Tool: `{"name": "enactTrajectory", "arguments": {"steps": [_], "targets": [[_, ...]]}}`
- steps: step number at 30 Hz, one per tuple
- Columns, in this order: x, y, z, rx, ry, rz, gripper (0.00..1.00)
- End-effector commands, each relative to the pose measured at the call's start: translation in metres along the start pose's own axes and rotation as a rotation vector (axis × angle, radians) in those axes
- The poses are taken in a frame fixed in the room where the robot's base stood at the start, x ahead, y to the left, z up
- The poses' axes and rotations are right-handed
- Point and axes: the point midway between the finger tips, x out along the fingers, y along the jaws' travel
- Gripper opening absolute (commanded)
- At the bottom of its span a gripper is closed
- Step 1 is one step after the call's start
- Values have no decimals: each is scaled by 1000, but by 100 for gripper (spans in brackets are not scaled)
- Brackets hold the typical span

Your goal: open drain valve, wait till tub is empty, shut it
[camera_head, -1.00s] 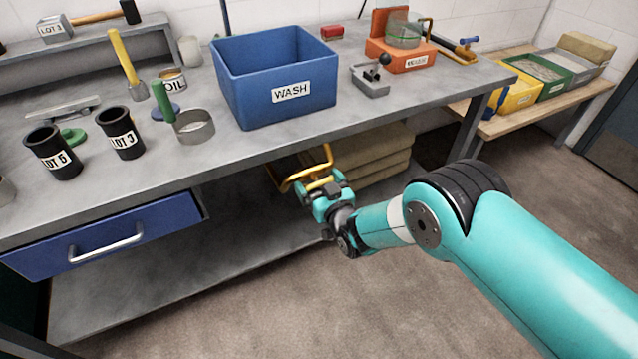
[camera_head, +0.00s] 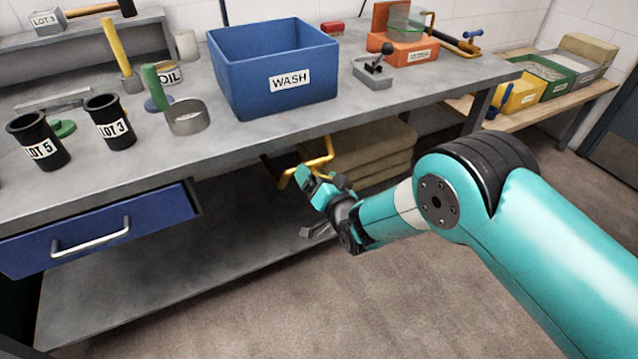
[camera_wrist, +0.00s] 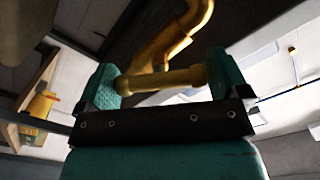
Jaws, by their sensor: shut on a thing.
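The blue WASH tub (camera_head: 247,92) stands on the bench; whether there is water in it I cannot tell. A bent yellow pipe (camera_head: 328,150) hangs under the bench top below it. My gripper (camera_head: 312,181) is under the bench front at this pipe. In the wrist view my gripper (camera_wrist: 165,80) is shut on a yellow bar-shaped valve handle (camera_wrist: 158,79), which lies across between the two teal fingers. The yellow pipe (camera_wrist: 186,32) rises from behind the handle. In the head view the fingers hide the handle, and the valve's inside is not visible.
The grey bench top (camera_head: 215,152) is just above my gripper, and a lower shelf (camera_head: 150,285) is below it. Folded brown sacks (camera_head: 375,150) lie behind the pipe. A blue drawer (camera_head: 110,232) stands out at left. The floor in front is clear.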

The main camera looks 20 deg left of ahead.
Motion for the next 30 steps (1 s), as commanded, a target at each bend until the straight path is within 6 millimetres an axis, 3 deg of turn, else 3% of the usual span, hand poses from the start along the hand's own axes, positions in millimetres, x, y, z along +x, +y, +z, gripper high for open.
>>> {"name": "enactTrajectory", "arguments": {"steps": [18,30], "targets": [[0,2,4,581,-2,0,70],[-1,1,3,857,-4,3,70]]}}
